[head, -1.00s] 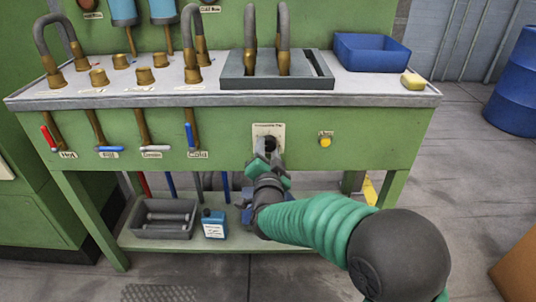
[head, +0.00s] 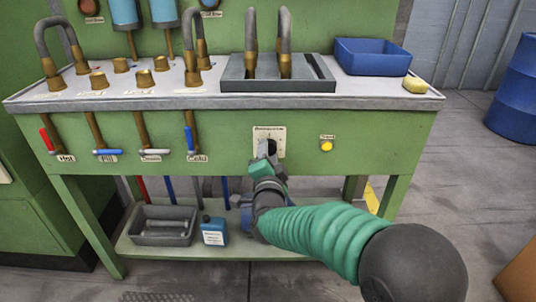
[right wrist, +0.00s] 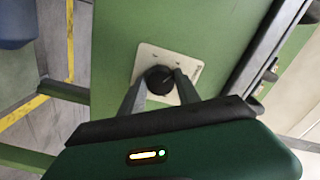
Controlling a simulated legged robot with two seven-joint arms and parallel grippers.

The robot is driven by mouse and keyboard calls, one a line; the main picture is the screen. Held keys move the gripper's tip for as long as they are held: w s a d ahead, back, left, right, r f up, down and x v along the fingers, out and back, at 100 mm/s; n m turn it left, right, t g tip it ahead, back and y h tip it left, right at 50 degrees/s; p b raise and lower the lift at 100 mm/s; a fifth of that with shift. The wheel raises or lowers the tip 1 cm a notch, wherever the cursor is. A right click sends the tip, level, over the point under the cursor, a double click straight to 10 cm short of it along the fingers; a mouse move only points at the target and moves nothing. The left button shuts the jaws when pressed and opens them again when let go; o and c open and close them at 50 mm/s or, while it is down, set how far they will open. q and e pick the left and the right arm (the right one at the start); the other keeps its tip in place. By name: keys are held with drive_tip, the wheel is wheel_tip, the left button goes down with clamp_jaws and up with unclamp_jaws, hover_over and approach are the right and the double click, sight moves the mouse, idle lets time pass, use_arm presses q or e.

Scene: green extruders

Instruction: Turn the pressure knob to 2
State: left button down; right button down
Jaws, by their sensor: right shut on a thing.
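The pressure knob is a round black knob (right wrist: 158,79) on a cream label plate (right wrist: 146,57) in the right wrist view. In the head view the plate (head: 279,132) is on the green front panel, and my gripper covers most of the knob. My right gripper (head: 267,150) reaches the knob from the front. In the right wrist view its two fingers (right wrist: 160,84) are shut on the knob, one on each side. The number that the knob points to is too small to read. My left gripper is not in view.
A yellow button (head: 326,146) sits right of the plate. Several valve levers, such as the blue one (head: 190,138), are to the left. The countertop edge (head: 230,101) juts out above. A lower shelf (head: 180,246) holds a grey tray (head: 163,239) and a blue bottle (head: 214,237).

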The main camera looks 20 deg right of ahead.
drive_tip(key=c, duration=0.9)
unclamp_jaws()
drive_tip(key=shift+f, duration=0.1)
drive_tip(key=p+v, duration=0.4)
drive_tip(key=v, duration=1.2)
drive_tip(key=shift+s+a+p, duration=0.1)
drive_tip(key=shift+s+p, duration=0.3)
